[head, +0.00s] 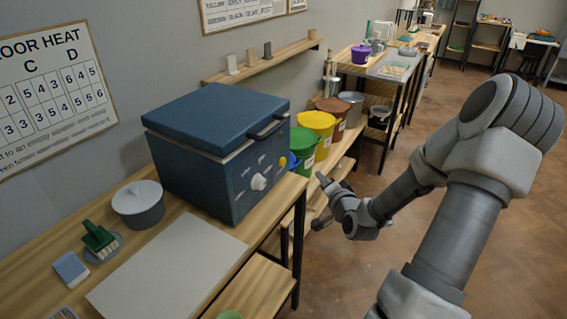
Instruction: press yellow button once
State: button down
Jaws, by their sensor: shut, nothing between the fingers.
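The yellow button (283,161) is a small round spot on the right part of the front panel of a dark blue box with a lid, a kiln (205,168). A larger white knob (258,182) is to its left on the same panel. My gripper (321,178) is shut and empty. It shows in front of the panel, to the right of the yellow button and a little lower in the picture, apart from it. The exact gap in depth is hard to tell.
The kiln stands on a wooden bench (178,222) with a grey lidded pot (139,203) and a pale board (165,272). Green, yellow and brown buckets (317,128) stand behind the gripper. Open floor (450,250) lies to the right.

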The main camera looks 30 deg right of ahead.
jog(key=shift+w, duration=0.1)
jog(key=shift+w+a+b, duration=0.2)
jog(key=shift+w+a, duration=0.55)
jog(key=shift+w, duration=0.5)
jog(key=shift+w+a+b, duration=0.2)
jog(key=shift+w+a, duration=0.55)
jog(key=shift+w, duration=0.45)
jog(key=shift+w+a+b, duration=0.2)
jog(key=shift+w+a, duration=0.55)
jog(key=shift+w, duration=0.5)
jog(key=shift+w+a, duration=0.2)
jog(key=shift+w, duration=0.15)
jog(key=shift+w+a+b, duration=0.25)
jog(key=shift+w+b, duration=0.15)
jog(key=shift+s+d, duration=0.1)
jog(key=shift+s, duration=0.05)
jog(key=shift+s+d, duration=0.35)
jog(key=shift+s, duration=0.25)
jog(key=shift+s+d, duration=0.4)
jog(key=shift+s, duration=0.35)
jog(key=shift+s+d, duration=0.45)
jog(key=shift+s, duration=0.25)
jog(key=shift+s+d, duration=0.4)
jog(key=shift+s, duration=0.35)
